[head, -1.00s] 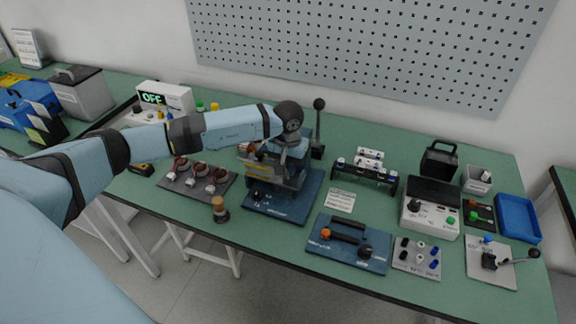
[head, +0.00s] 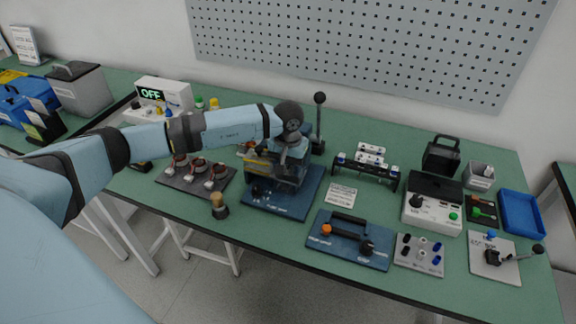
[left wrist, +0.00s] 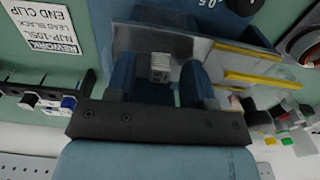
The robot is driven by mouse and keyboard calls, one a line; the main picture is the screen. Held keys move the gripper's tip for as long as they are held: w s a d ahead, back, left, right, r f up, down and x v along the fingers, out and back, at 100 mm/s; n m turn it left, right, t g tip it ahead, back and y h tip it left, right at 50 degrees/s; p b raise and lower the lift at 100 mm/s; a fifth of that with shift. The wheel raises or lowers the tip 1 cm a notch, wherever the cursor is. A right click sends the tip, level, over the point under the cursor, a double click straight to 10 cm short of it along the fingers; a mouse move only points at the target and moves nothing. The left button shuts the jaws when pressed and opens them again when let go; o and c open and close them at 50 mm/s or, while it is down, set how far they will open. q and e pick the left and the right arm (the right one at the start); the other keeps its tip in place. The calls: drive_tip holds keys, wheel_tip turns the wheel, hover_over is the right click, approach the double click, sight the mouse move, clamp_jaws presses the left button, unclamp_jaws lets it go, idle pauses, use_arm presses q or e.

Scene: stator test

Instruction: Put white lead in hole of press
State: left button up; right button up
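The blue press (head: 285,205) stands mid-table on a blue base, its black-knobbed lever (head: 319,125) upright behind it. My left gripper (left wrist: 158,80) is at the press, mostly hidden in the head view by my arm and the press body. In the left wrist view two blue fingers stand apart below a clear plate (left wrist: 205,52). A small whitish ribbed block (left wrist: 160,67) shows between them; it may be the white lead, and I cannot tell whether the fingers touch it. The press hole is not distinguishable. My right gripper is out of view.
A grey tray with stators (head: 198,172) lies left of the press, a brown-topped knob (head: 219,206) in front. A rack (head: 365,170), a printed card (head: 342,194) and a blue fixture (head: 349,240) are to the right. The tester (head: 163,95) reads OFF.

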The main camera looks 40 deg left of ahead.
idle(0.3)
use_arm(q)
drive_tip(key=shift+r, duration=0.1)
wheel_tip(320, 180, up, 14)
drive_tip(key=shift+f+b, duration=0.2)
drive_tip(key=shift+b, duration=0.15)
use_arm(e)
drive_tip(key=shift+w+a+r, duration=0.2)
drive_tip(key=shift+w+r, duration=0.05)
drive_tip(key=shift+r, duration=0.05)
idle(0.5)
